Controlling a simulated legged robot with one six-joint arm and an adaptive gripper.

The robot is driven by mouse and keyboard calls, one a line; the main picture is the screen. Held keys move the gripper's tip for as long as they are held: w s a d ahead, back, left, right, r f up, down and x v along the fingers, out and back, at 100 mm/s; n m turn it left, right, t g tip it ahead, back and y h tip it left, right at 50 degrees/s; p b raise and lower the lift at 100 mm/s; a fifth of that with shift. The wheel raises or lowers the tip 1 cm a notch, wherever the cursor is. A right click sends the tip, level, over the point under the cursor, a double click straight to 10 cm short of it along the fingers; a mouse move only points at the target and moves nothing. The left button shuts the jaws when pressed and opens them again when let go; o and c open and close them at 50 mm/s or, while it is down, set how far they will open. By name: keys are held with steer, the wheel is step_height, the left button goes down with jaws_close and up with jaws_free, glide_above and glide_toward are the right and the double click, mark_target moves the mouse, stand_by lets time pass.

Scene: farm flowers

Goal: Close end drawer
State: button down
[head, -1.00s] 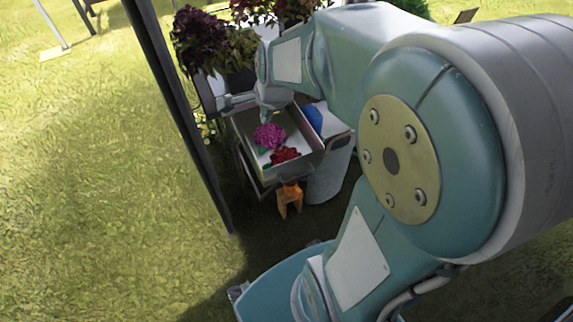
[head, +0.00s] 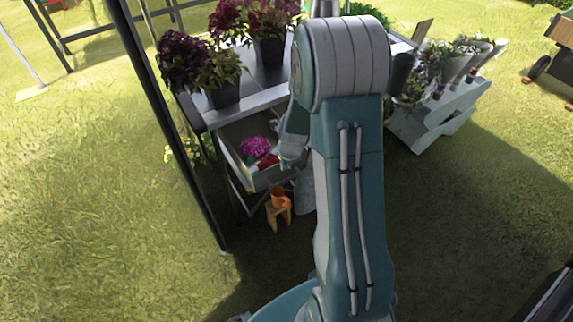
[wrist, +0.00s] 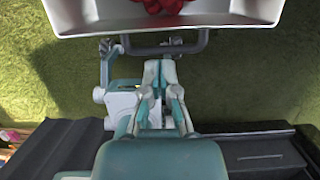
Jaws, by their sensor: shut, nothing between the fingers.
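The end drawer (head: 264,181) stands pulled out under the table's near end. A pink flower (head: 255,147) and a red flower (head: 267,161) lie in it. In the wrist view the drawer's pale front (wrist: 105,22) crosses the top, with its dark bar handle (wrist: 193,48) below. My gripper (wrist: 159,68) is shut and empty, its tips close to the handle. I cannot tell whether they touch it. In the head view my wrist is at the drawer's front right, and my arm hides part of that side and the fingertips.
Potted plants (head: 224,94) stand on the table (head: 258,101) above the drawer. A small stool (head: 278,210) with an orange pot (head: 279,195) is below the drawer. A dark post (head: 172,130) rises at left. A white plant stand (head: 432,122) is at right. Open grass lies left.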

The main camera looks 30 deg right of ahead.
mark_target(281, 175)
steer(key=f, duration=0.1)
steer(key=a+f, duration=0.1)
steer(key=f, duration=0.1)
steer(key=w+f, duration=0.1)
steer(key=f, duration=0.1)
steer(key=shift+w+a, duration=0.1)
steer(key=shift+a, duration=0.2)
steer(key=shift+w+d+f, duration=0.15)
steer(key=shift+d+f, duration=0.05)
steer(key=shift+f, duration=0.35)
steer(key=shift+d+f, duration=0.15)
steer(key=shift+d, duration=0.15)
